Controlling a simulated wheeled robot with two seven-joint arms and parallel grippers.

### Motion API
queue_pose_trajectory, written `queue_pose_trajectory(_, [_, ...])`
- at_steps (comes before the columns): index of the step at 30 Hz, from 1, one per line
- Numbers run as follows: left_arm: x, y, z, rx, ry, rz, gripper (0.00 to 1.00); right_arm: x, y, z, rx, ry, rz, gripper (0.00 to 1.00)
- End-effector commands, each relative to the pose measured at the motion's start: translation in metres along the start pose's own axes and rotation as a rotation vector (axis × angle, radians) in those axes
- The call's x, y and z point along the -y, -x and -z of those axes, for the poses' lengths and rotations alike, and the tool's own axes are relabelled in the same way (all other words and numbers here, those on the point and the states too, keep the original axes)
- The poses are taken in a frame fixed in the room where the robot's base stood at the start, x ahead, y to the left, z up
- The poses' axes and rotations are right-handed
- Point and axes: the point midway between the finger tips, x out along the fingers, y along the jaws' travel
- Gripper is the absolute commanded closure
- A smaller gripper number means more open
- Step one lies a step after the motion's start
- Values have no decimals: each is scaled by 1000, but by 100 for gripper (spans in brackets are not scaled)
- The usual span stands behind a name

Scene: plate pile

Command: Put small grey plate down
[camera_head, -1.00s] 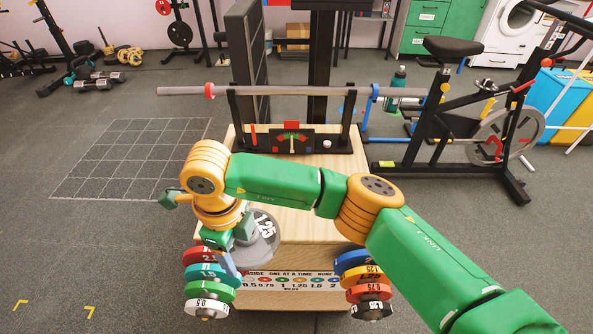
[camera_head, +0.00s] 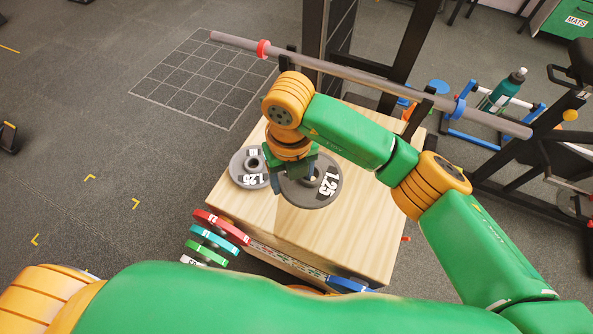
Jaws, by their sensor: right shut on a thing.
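My right gripper (camera_head: 296,176) is shut on a grey plate marked 1.25 (camera_head: 325,186). It holds the plate roughly flat over the left part of the wooden box top (camera_head: 350,225); I cannot tell whether the plate touches the wood. My gripper and wrist cover part of its left side. A second grey plate marked 1.25 (camera_head: 240,176) lies at the left edge of the top, close beside the held one. My left arm crosses the bottom of the view, and its gripper is out of view.
A long bar (camera_head: 370,80) with red and blue collars lies across a stand behind my right arm. Coloured plates (camera_head: 222,226) hang at the box's front left. The front of the top is bare. An exercise bike (camera_head: 570,120) stands at right.

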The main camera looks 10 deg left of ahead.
Motion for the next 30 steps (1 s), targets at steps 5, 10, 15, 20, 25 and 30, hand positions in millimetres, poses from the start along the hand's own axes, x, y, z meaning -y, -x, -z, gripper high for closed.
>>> queue_pose_trajectory(5, [0,14,1,0,0,0,100,36,-13,18,-2,-4,1,100])
queue_pose_trajectory(10, [0,21,2,0,0,0,100,72,-38,37,-4,-5,2,100])
queue_pose_trajectory(15, [0,22,2,-1,0,-1,100,93,-69,48,-2,-2,2,100])
queue_pose_trajectory(20, [0,23,3,-1,0,-1,100,103,-82,52,0,-1,2,100])
queue_pose_trajectory(25, [0,24,3,-1,0,-1,100,109,-108,57,-3,0,1,100])
queue_pose_trajectory(30, [0,23,3,-1,0,-1,100,109,-121,56,1,1,1,100])
